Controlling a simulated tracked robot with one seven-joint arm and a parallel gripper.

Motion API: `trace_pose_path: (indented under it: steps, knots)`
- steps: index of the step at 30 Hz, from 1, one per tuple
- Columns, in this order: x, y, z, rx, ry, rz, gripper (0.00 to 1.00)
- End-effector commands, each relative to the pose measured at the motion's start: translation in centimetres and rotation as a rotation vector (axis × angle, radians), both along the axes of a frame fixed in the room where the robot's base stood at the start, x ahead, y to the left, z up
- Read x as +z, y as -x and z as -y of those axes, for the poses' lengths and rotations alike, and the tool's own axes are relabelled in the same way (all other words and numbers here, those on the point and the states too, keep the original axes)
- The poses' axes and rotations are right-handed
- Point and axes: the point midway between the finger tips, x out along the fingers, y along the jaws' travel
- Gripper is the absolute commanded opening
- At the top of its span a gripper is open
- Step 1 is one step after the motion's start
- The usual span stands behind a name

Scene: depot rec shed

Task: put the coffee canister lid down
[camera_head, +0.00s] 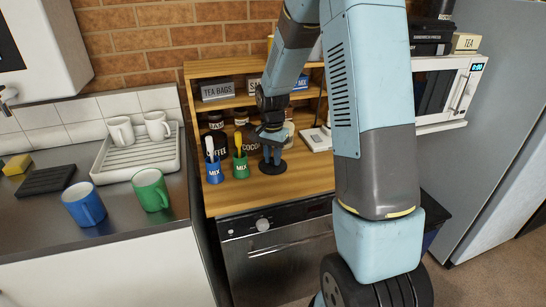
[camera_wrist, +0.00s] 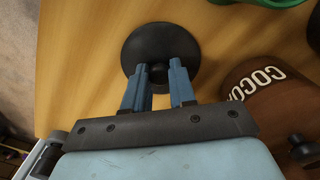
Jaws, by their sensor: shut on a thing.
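The coffee canister lid, a round black disc with a small knob, shows in the wrist view (camera_wrist: 160,42) and in the head view (camera_head: 272,168). My gripper (camera_wrist: 160,72) is shut on its knob; in the head view my gripper (camera_head: 272,152) points down above the wooden counter (camera_head: 290,190). The lid is level, on or just above the wood; I cannot tell whether it touches. The dark coffee canister (camera_head: 220,153) stands behind the blue and green cups, partly hidden, and I cannot see its top clearly.
The brown cocoa canister (camera_wrist: 275,100) stands close to the lid. A green cup (camera_head: 241,167) and blue cup (camera_head: 214,172), both marked MIX, hold utensils to the left. A white scale-like object (camera_head: 318,139) is at the right. Bare wood lies in front.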

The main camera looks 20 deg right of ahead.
Motion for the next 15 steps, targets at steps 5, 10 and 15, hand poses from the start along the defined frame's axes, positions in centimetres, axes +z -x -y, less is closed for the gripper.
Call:
trace_pose_path:
  steps: [5,10,15]
  knots:
    - [-0.01,0.00,-0.03,0.000,0.000,0.000,0.00]
    - [-0.18,0.02,-0.03,0.000,0.000,0.000,0.28]
    - [-0.16,0.03,-0.06,0.000,0.000,0.000,0.45]
